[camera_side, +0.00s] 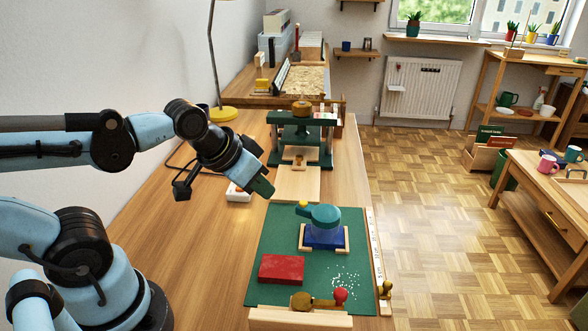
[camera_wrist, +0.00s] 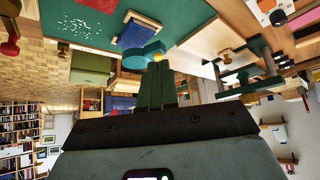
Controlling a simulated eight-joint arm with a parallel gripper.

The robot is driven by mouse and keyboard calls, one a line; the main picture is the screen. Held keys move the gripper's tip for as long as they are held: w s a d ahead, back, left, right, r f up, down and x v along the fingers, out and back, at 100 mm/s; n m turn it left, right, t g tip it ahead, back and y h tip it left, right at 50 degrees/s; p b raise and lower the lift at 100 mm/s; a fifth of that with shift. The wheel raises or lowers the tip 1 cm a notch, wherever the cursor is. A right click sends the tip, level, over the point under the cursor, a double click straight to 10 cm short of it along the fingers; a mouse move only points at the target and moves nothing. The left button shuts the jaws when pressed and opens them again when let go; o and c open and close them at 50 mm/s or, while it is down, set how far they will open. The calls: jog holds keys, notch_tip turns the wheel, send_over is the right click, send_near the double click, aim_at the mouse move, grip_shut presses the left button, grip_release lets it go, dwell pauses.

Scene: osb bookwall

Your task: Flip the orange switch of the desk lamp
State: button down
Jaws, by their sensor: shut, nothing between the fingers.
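The desk lamp shows in the side view as a yellow round base (camera_side: 222,114) with a thin stem rising out of the top of the frame; its head is out of view. A small white box (camera_side: 238,195) with an orange-red part lies on the bench, partly behind my gripper. It appears to be the lamp's switch, and its setting is too small to tell. It also shows at the top right of the wrist view (camera_wrist: 271,14). My gripper (camera_side: 264,189) is shut and empty, with dark green fingers (camera_wrist: 158,85), above the bench beside the box.
A green mat (camera_side: 268,240) holds a red block (camera_side: 281,268), a teal-topped blue item (camera_side: 323,230) and white grains. A green press (camera_side: 301,140) stands behind, with a pale board (camera_side: 298,184) before it. Bare bench lies left of the mat.

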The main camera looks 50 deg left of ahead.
jog(key=shift+s+d, duration=0.15)
jog(key=w+a+r+m+g, duration=0.1)
jog(key=w+a+m+g, duration=0.2)
jog(key=a, duration=0.6)
jog(key=w+a+r+m+g, duration=0.2)
jog(key=a+m+g, duration=0.2)
jog(key=a, duration=0.6)
jog(key=shift+w+a+r+m, duration=0.25)
jog(key=shift+w+m, duration=0.15)
jog(key=shift+m, duration=0.7)
jog(key=shift+d, duration=0.1)
notch_tip(320, 180, down, 14)
jog(key=shift+f, duration=0.1)
